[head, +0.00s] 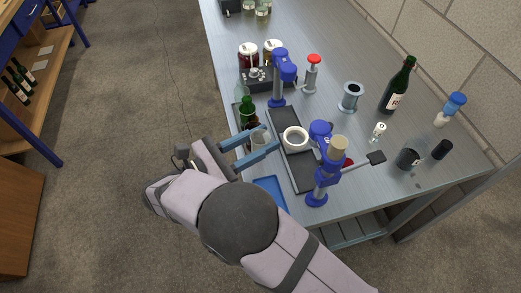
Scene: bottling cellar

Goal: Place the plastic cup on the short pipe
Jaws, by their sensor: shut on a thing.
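My gripper (270,139), with two blue fingers, reaches in from the left over the near left edge of the bench. It is shut on a pale, see-through plastic cup (259,138), which shows between the fingers. The fingers hide part of the cup, and I cannot tell its height above the bench. A short grey flanged pipe (351,97) stands upright to the right, apart from the gripper. Its open top looks clear.
A white ring (295,139) lies on a dark tray (302,178) between two blue stands (278,80) (318,192). Bottles (248,110) stand close beside my gripper. A red-topped post (312,73), a wine bottle (396,88) and a dark cup (408,158) surround the pipe.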

